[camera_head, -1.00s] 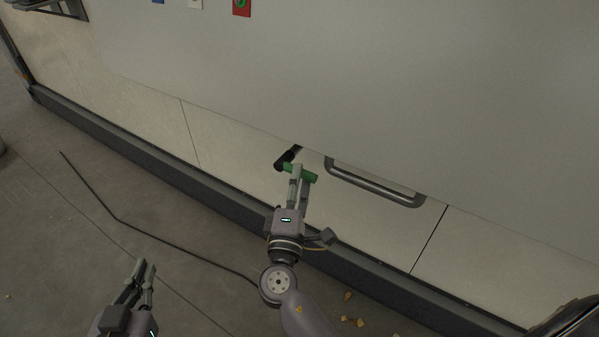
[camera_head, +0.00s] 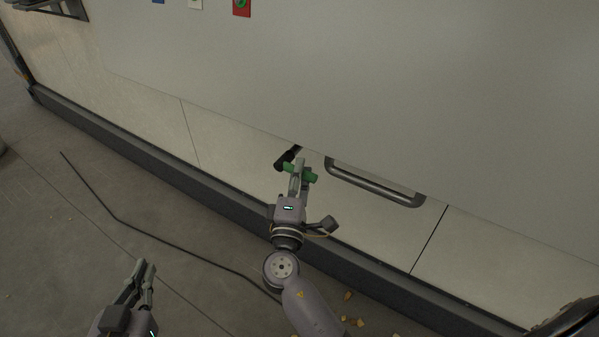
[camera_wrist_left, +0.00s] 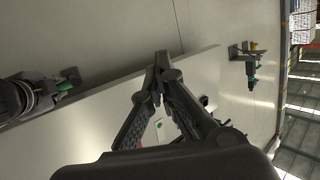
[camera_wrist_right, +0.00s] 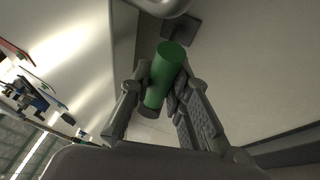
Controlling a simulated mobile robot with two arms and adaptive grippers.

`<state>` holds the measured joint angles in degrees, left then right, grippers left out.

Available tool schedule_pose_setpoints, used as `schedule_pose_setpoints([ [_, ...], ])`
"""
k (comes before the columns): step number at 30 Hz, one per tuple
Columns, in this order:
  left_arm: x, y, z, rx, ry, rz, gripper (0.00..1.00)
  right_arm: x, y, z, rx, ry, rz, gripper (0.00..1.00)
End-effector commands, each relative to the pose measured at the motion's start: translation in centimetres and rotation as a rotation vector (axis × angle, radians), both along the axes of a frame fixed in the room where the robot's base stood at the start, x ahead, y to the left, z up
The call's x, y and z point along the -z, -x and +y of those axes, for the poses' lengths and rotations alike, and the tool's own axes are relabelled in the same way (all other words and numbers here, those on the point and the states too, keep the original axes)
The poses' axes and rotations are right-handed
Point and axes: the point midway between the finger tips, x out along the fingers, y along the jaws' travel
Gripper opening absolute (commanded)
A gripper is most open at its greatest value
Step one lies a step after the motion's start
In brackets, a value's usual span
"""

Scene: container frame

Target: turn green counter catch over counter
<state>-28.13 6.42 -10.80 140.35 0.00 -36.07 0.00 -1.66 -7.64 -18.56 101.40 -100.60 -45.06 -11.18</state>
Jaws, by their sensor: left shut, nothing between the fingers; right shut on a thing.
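The green counter catch is a green cylinder grip (camera_head: 311,176) on a dark arm (camera_head: 287,157), low on the pale counter front under the panel's edge. My right gripper (camera_head: 299,170) is shut on the green grip, which its fingers partly cover. In the right wrist view the green grip (camera_wrist_right: 167,72) lies between the two fingers. My left gripper (camera_head: 146,268) is shut and empty, low at the left, over the floor and away from the counter. In the left wrist view its fingertips (camera_wrist_left: 162,62) meet.
A grey bar handle (camera_head: 375,184) is just right of the catch. A large pale panel (camera_head: 350,80) overhangs the counter front. A dark ledge (camera_head: 130,150) runs along the base. A cable (camera_head: 180,245) and small yellowish bits (camera_head: 347,296) lie on the floor.

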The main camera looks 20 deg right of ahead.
Motion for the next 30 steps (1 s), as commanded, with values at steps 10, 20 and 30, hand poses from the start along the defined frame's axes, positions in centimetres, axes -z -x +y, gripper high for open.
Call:
schedule_pose_setpoints([
  [10, 0.0, 0.0, 0.0, 0.0, 0.0, 0.0, 0.0, 0.0, 0.0, 0.0, 0.0, 0.0, 0.001, 0.0],
  [20, 0.0, 0.0, 0.0, 0.001, 0.0, 0.0, 0.0, 0.1, 0.0, 0.0, 0.0, 0.0, 0.001, 0.0],
  [30, 4.7, 3.1, 1.5, -0.018, -0.07, 0.297, 0.0, -0.5, 0.0, 0.0, -0.001, 0.03, 0.042, 0.0],
])
